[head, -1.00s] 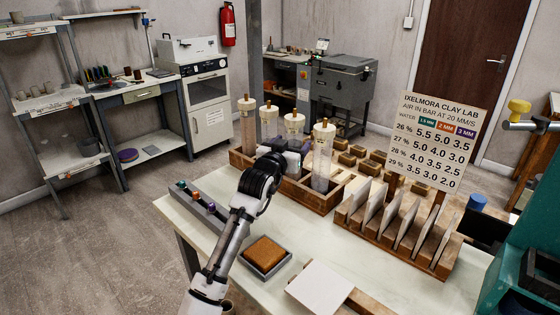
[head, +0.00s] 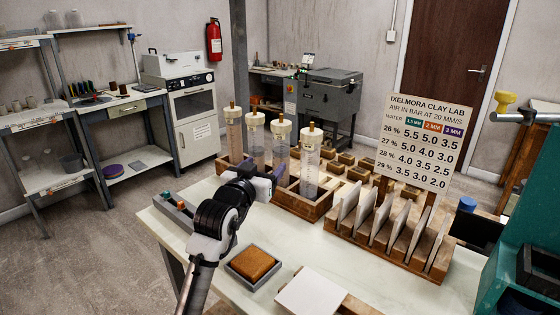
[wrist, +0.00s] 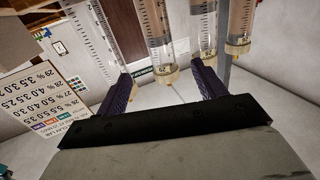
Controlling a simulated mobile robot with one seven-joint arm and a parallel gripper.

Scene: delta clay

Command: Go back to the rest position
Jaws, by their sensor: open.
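My gripper (head: 268,180) is over the front of the table, just in front of the wooden rack (head: 287,196) of clear cartridges (head: 310,165). Its dark purple fingers stand apart in the wrist view (wrist: 163,88), with nothing held between them. Several cartridges with graduated walls (wrist: 157,40) show beyond the fingers there and look apart from them. My arm hides part of the grey nozzle tray and the rack's near left corner.
A grey tray with a brown clay block (head: 253,264) and a white board (head: 311,294) lie near the arm. A wooden slotted stand (head: 392,240) and a lab sign (head: 420,143) are at right. The floor (head: 80,255) left of the table is clear.

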